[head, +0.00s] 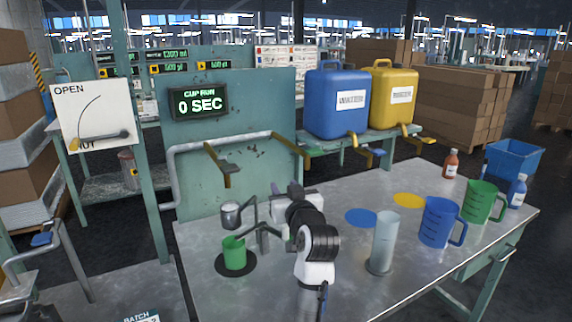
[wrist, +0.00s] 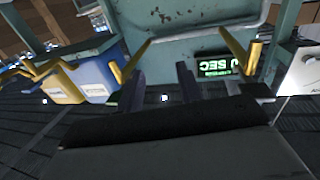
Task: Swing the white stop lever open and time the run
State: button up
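The white board (head: 96,115) at the left reads OPEN at the top and has partly covered lettering at the bottom. A curved line runs across it, and a dark bar (head: 105,135) lies near its lower edge. The timer display (head: 199,102) reads CUP RUN 0 SEC; it also shows upside down in the wrist view (wrist: 214,66). A grey metal cup (head: 231,215) hangs above a green cup (head: 235,253) on a black disc. I cannot make out a white lever clearly. My gripper (wrist: 160,78) is open and empty, its fingers apart, facing the green panel.
A clear cylinder (head: 384,242), a blue jug (head: 441,222) and a green jug (head: 483,201) stand on the right of the metal table (head: 340,292). Blue (head: 337,100) and yellow (head: 394,97) containers with taps stand behind. Brown levers (head: 222,165) project from the panel.

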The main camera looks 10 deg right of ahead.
notch_tip(320, 180, up, 8)
jog(key=shift+f, duration=0.15)
jog(key=shift+c, duration=0.3)
